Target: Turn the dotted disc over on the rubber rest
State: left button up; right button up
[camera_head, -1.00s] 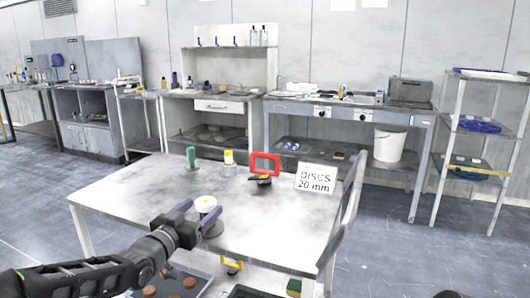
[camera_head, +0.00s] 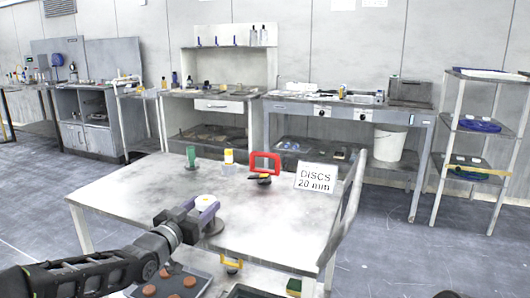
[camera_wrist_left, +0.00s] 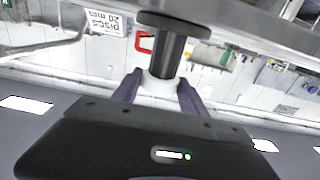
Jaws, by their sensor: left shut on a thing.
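A white disc (camera_head: 206,203) is at the near left part of the steel table. My left gripper (camera_head: 203,209) is shut on it, with a purple finger on either side. The wrist view also shows the white disc (camera_wrist_left: 160,86) between the fingertips (camera_wrist_left: 160,90). Its dots cannot be made out. The dark rest (camera_head: 214,229) stands under the disc; in the wrist view it is a black post (camera_wrist_left: 168,56) with a wide round base. The disc is at the post's top end; I cannot tell whether they touch. My right gripper is not in view.
A grey tray (camera_head: 203,291) with brown discs is below the near table edge. A green bottle (camera_head: 191,156), a yellow-topped bottle (camera_head: 229,161), a red frame (camera_head: 265,155) and a "DISCS 20 mm" sign (camera_head: 315,177) stand farther back.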

aim_at(202, 203)
pick_arm(q)
jog(key=c, duration=0.4)
jog(key=shift+r+p, duration=2.4)
jog(key=shift+r, duration=1.15)
